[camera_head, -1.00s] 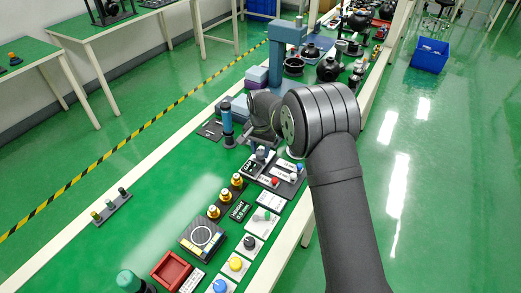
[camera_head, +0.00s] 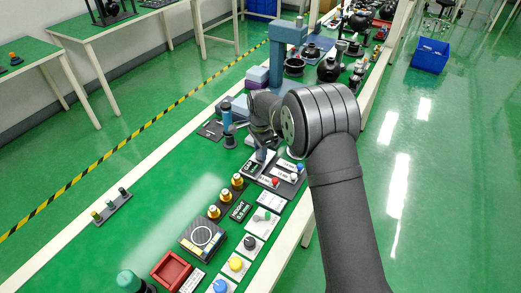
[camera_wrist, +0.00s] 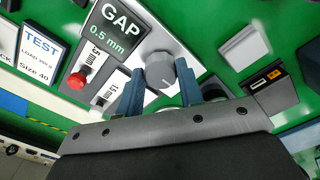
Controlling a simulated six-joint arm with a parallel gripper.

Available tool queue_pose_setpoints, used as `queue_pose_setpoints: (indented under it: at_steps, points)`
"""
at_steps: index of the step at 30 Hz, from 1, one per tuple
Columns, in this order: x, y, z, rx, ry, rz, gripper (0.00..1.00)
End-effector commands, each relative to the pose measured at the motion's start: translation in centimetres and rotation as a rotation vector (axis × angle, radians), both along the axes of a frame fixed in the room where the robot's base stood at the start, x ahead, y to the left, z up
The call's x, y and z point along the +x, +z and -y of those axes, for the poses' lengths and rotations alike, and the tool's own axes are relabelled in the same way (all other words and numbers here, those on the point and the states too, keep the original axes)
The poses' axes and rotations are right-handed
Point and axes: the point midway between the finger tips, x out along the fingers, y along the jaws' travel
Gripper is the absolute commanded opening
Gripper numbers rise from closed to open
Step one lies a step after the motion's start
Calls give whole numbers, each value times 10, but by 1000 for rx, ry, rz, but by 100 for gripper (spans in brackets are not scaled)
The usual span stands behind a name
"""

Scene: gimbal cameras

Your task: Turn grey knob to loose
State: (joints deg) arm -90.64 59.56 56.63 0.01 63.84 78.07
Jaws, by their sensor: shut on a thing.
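In the wrist view, the grey knob (camera_wrist: 158,66) is a round cylinder with a white line on its rim, standing on a light plate beside the "GAP 0.5 mm" label (camera_wrist: 114,27). My gripper (camera_wrist: 161,78) has two blue fingers, one on each side of the knob, shut on it. In the head view, my gripper (camera_head: 262,155) is down at the GAP panel (camera_head: 249,168), and the knob is hidden there. No "loose" marking can be read.
A red button (camera_wrist: 77,80) and a "TEST" card (camera_wrist: 40,42) are left of the knob in the wrist view. A white block (camera_wrist: 245,47) and a dark box (camera_wrist: 270,90) stand to its right. Brass knobs and a scale (camera_head: 202,236) are nearer in the head view.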

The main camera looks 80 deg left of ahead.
Motion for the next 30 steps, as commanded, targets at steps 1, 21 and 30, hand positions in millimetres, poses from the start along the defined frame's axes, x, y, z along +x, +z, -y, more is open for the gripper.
queue_pose_setpoints:
  at_steps: [1,21,30]
  points:
    - [0,1,-1,3,-7,0,11]
    - [0,1,-1,2,-22,1,56]
    - [0,5,-1,2,-22,1,56]
